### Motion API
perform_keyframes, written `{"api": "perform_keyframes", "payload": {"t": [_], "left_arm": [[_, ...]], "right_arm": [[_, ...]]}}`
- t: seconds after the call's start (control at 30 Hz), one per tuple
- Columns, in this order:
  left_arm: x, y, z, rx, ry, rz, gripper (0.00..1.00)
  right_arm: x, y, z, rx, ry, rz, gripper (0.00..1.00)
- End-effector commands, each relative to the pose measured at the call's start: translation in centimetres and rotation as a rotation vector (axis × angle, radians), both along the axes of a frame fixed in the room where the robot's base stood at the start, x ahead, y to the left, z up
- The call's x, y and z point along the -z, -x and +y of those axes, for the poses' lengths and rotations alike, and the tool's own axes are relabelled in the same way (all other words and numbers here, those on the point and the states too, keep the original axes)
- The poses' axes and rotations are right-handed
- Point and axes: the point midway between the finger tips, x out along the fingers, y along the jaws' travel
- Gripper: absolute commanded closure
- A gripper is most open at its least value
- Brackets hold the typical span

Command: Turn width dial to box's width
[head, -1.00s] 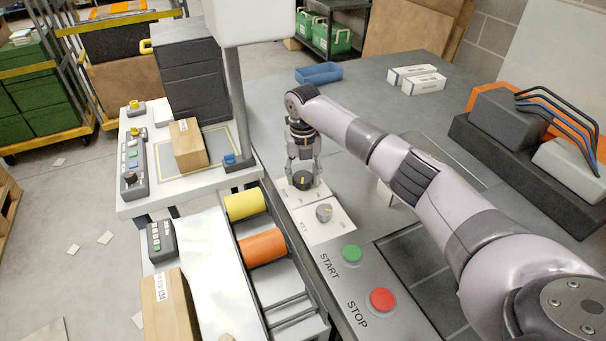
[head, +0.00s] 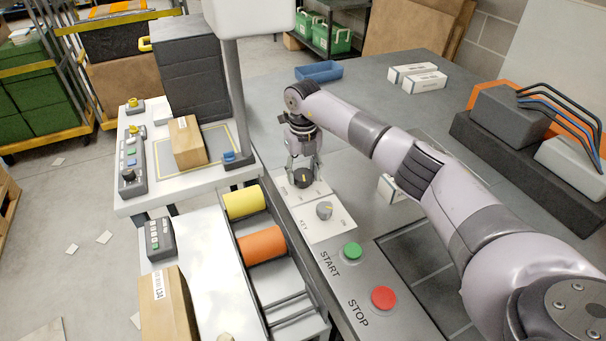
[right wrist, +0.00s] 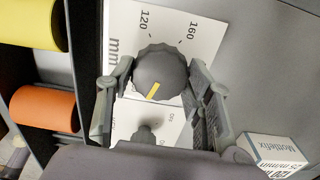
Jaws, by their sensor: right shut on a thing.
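The width dial (right wrist: 160,72) is a dark ribbed knob with a yellow pointer line, on a white plate printed "120", "160" and "mm". In the right wrist view the pointer lies toward the lower edge, away from those numbers. The dial also shows in the head view (head: 303,179). My right gripper (head: 303,168) comes down from above and is shut on the dial, one finger on each side. A cardboard box (head: 168,308) with a white label lies at the lower left; its small print is hard to read. My left gripper is not in view.
A grey knob (head: 324,211) sits on the plate marked KEY, close to the dial. Green START (head: 352,250) and red STOP (head: 383,298) buttons are nearer. Yellow (head: 241,202) and orange (head: 262,246) rollers lie left. Another cardboard box (head: 187,143) stands on the white table.

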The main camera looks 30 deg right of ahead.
Motion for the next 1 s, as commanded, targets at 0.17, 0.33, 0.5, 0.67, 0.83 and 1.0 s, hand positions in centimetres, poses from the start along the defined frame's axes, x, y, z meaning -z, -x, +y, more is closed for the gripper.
{"api": "perform_keyframes", "payload": {"t": [0.17,0.33,0.5,0.67,0.83,1.0], "left_arm": [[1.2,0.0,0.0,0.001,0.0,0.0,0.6],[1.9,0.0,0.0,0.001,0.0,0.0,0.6],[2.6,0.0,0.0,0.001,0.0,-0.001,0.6],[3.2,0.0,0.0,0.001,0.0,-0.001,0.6],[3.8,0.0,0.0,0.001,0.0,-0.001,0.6],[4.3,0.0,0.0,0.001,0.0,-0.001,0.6]], "right_arm": [[0.1,-0.1,-0.1,-0.165,0.002,-0.003,0.81],[0.1,-0.1,0.0,-0.327,0.002,-0.004,0.81],[0.1,-0.1,-0.1,-0.488,0.002,-0.003,0.81],[0.1,-0.1,-0.1,-0.64,0.002,-0.003,0.81],[0.1,-0.1,0.0,-0.802,0.002,-0.002,0.81],[0.0,-0.1,0.0,-0.963,0.002,-0.002,0.81]]}}
